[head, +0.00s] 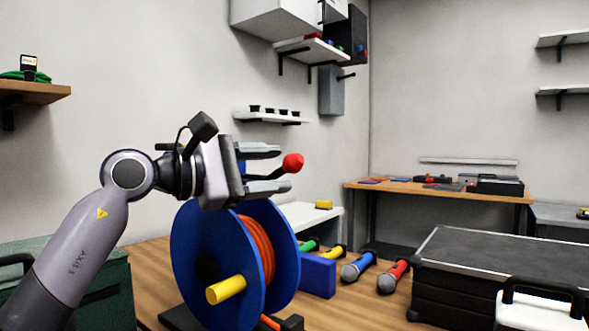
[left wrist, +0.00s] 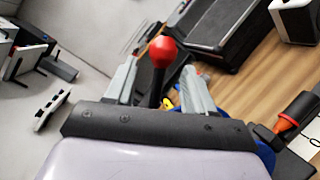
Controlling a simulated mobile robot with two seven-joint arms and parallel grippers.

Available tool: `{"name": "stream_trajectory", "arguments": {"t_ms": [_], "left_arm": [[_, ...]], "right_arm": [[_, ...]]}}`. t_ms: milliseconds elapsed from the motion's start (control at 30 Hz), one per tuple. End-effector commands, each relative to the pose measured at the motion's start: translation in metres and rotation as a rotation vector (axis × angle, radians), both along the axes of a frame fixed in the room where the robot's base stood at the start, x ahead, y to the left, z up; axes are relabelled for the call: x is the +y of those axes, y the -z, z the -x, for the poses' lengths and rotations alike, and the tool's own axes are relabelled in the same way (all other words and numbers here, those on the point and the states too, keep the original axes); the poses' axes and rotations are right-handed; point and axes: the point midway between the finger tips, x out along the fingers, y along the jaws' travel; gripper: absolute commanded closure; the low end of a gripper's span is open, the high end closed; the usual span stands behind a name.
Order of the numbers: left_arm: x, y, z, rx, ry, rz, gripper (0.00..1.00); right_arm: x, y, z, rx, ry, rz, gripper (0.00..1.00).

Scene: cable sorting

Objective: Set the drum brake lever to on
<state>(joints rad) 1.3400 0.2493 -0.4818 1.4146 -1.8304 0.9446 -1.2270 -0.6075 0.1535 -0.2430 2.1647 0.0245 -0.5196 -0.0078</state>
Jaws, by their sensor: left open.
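The drum brake lever shows as a red knob (head: 293,162) above the cable drum; in the left wrist view its black stem (left wrist: 156,88) runs below the red ball. The drum has blue flanges (head: 207,262), wound orange cable (head: 257,250) and a yellow crank handle (head: 226,289). My left gripper (head: 281,169) is open above the drum, pointing right. The knob is at its fingertips, and in the left wrist view the stem lies between the two spread fingers (left wrist: 160,72). I cannot tell whether either finger touches it. The lever's base is hidden.
A black case (head: 480,262) stands at right. A white shelf (head: 271,117) is on the wall behind.

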Motion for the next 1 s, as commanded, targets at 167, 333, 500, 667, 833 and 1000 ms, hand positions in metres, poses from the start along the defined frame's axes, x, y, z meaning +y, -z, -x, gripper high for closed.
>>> {"name": "stream_trajectory", "arguments": {"t_ms": [167, 333, 500, 667, 833, 1000], "left_arm": [[-0.024, 0.000, -0.014, 0.002, 0.003, 0.001, 0.46], [-0.036, 0.000, -0.022, 0.001, 0.000, 0.002, 0.46], [-0.041, 0.000, -0.025, 0.001, 0.000, 0.002, 0.46], [-0.040, 0.000, -0.025, 0.001, 0.000, 0.002, 0.46], [-0.040, 0.000, -0.025, 0.001, 0.000, 0.002, 0.85], [-0.041, 0.000, -0.025, 0.001, 0.002, 0.002, 1.00]], "right_arm": [[-0.001, 0.000, 0.000, 0.002, 0.001, 0.000, 0.47], [-0.001, 0.000, 0.001, 0.004, 0.003, 0.001, 0.47], [-0.001, 0.000, 0.001, 0.004, 0.003, 0.001, 0.47], [-0.001, 0.000, 0.001, 0.004, 0.003, 0.001, 0.47], [-0.001, 0.001, 0.001, 0.004, 0.003, 0.001, 0.47], [-0.001, 0.001, 0.001, 0.004, 0.003, 0.001, 0.47]]}}
